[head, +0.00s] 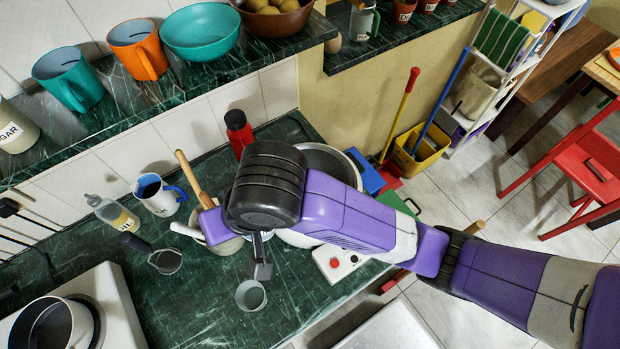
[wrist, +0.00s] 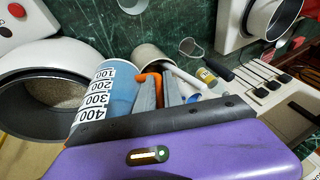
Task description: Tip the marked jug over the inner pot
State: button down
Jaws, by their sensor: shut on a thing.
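The marked jug (wrist: 98,98) is blue with a white scale of black numbers and an orange handle (wrist: 152,78). My gripper (wrist: 160,92) is shut on that handle in the wrist view. The jug is beside the inner pot (wrist: 18,72), a wide, dark-walled pot with pale grains inside, at the left of the wrist view. I cannot tell whether the jug is tilted. In the head view my gripper (head: 262,268) hangs over the counter; my wrist hides the jug. My arm also covers much of the pot, whose pale rim (head: 352,170) shows behind it.
A red-button panel (head: 340,262) sits by the pot. A small grey cup (head: 251,295), a mug (head: 158,194), an oil bottle (head: 113,213) and a red-bodied bottle (head: 239,132) stand on the green counter. A stove pot (head: 52,324) is at lower left. The front counter is fairly clear.

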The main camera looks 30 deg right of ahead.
jog(key=shift+w+d+r+y, duration=0.1)
jog(key=shift+d+r+y, duration=0.3)
jog(key=shift+r, duration=0.2)
jog(key=shift+w+d+r+y, duration=0.1)
jog(key=shift+d+r+y, duration=0.15)
jog(key=shift+r+y, duration=0.3)
jog(key=shift+w+d+r+m+y, duration=0.1)
jog(key=shift+d+r+m+y, duration=0.15)
jog(key=shift+d+y, duration=0.3)
jog(key=shift+d, duration=0.25)
jog(key=shift+d+r+g+b, duration=0.1)
jog(key=shift+g+b, duration=0.2)
jog(key=shift+w+d+r+m+y+b, duration=0.15)
jog(key=shift+d+y, duration=0.1)
jog(key=shift+y, duration=0.25)
jog(key=shift+d+r+m+y+b, duration=0.1)
jog(key=shift+d+r+y+b, duration=0.1)
jog(key=shift+y, duration=0.3)
jog(key=shift+d+f+y+b, duration=0.4)
jog(key=shift+f+y+b, duration=0.15)
jog(key=shift+y+b, duration=0.3)
dwell(1.1)
jog(key=shift+w+d+r+m+y+b, duration=0.2)
jog(key=shift+d+m+y+b, duration=0.1)
jog(key=shift+d+m+y, duration=0.25)
dwell(1.6)
jog(key=shift+d+r+y, duration=0.1)
jog(key=shift+r+y, duration=0.05)
jog(key=shift+y, duration=0.15)
dwell(0.3)
